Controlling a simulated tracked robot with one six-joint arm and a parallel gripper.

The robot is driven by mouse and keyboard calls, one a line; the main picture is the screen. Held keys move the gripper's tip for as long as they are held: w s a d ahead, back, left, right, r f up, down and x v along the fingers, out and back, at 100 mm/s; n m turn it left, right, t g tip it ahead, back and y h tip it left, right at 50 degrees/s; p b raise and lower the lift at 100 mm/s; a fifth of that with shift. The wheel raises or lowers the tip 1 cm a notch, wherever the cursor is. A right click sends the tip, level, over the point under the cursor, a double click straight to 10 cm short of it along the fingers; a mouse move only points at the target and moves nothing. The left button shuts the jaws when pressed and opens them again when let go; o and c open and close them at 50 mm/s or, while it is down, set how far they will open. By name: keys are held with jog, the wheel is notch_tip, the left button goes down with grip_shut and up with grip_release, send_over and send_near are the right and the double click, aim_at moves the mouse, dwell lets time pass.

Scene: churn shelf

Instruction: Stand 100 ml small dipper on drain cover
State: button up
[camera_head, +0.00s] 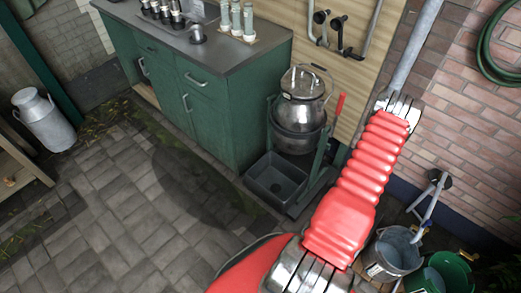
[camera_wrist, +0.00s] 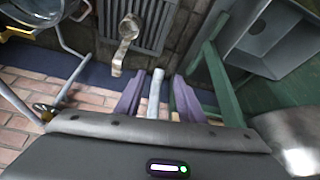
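In the wrist view a small metal dipper (camera_wrist: 129,29) shows over the left part of the slatted grey drain cover (camera_wrist: 156,14). Its bent handle reaches down the picture past the cover's edge. I cannot tell from this view whether it rests on the cover or how upright it is. My gripper (camera_wrist: 158,80) has its two purple fingers apart, below the dipper and cover in the picture. A pale grey pipe shows between the fingers and seems to be beyond them, not held. In the head view my red arm hides the drain area, and the gripper cannot be made out.
A green frame (camera_wrist: 217,75) and grey basin (camera_wrist: 268,40) lie close on the right in the wrist view. A brick wall with a blue base is close by. In the head view, a grey bucket (camera_head: 392,252) and green bucket (camera_head: 447,270) stand right; paving at left is open.

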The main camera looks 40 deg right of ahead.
jog(key=w+a+r+n+t, duration=0.1)
jog(key=w+a+r+n, duration=0.15)
jog(key=w+r, duration=0.75)
jog(key=w+a+r+n, duration=0.1)
jog(key=w+a+r, duration=0.3)
jog(key=w+r, duration=0.55)
jog(key=w+a+r+n+t+y, duration=0.1)
jog(key=w+a+r, duration=0.2)
jog(key=a+r, duration=0.65)
jog(key=w+a+r+n, duration=0.25)
jog(key=a+r, duration=0.35)
jog(key=r, duration=0.6)
jog(key=s+a+r+n+t+y, duration=0.1)
jog(key=s+a+r+n, duration=0.1)
jog(key=a+r, duration=0.65)
jog(key=s+a+r+n, duration=0.15)
jog(key=a+r, duration=0.35)
jog(key=a, duration=0.7)
jog(key=s+a+r+n+t+y, duration=0.1)
jog(key=s+a+r, duration=0.4)
jog(key=s+a, duration=0.9)
jog(key=shift+a+n+y, duration=0.15)
jog(key=shift+n+y, duration=0.45)
jog(key=shift+n, duration=0.45)
